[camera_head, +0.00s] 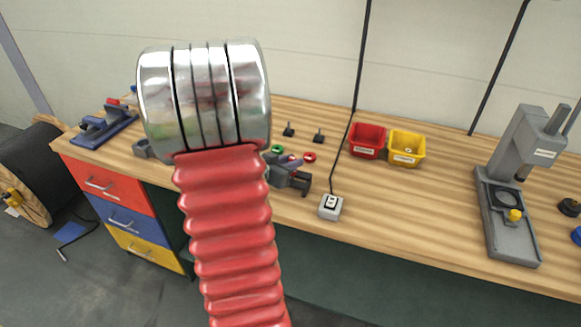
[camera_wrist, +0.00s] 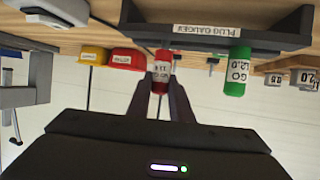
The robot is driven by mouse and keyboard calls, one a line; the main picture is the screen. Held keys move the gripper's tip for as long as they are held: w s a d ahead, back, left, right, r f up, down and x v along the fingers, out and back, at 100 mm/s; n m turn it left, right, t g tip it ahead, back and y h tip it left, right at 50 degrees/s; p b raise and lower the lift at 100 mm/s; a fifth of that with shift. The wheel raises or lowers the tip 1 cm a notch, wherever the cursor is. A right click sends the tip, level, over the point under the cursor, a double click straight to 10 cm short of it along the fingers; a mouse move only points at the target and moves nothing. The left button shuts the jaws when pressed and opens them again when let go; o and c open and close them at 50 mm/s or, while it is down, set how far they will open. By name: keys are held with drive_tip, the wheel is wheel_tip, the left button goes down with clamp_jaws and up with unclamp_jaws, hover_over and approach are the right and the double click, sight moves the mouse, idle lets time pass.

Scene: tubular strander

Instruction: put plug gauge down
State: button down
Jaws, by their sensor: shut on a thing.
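In the wrist view, which looks upside down with the bench at the top, my gripper (camera_wrist: 166,84) is shut on a red plug gauge (camera_wrist: 161,70) with a white label. The gauge is between the two dark fingers, its end close to a dark holder (camera_wrist: 275,42) labelled PLUG GAUGES. I cannot tell whether it touches the holder. A green plug gauge (camera_wrist: 237,72) labelled GO is at the holder's right part. In the head view my gripper (camera_head: 305,184) is over the bench's front part, partly behind my red arm, and the held gauge is not clear.
A red bin (camera_head: 367,140) and a yellow bin (camera_head: 407,148) stand at the bench's back. A grey box with a cable (camera_head: 330,207) sits at the front edge. A grey measuring stand (camera_head: 512,215) is at right. Bench space between bins and stand is free.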

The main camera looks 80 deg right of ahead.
drive_tip(key=shift+f, duration=0.55)
drive_tip(key=shift+f, duration=0.1)
drive_tip(key=c, duration=1.6)
unclamp_jaws()
drive_tip(key=shift+w+a+r, duration=0.2)
drive_tip(key=shift+a+r, duration=0.1)
drive_tip(key=shift+a, duration=0.05)
drive_tip(key=v, duration=1.1)
drive_tip(key=shift+a, duration=0.1)
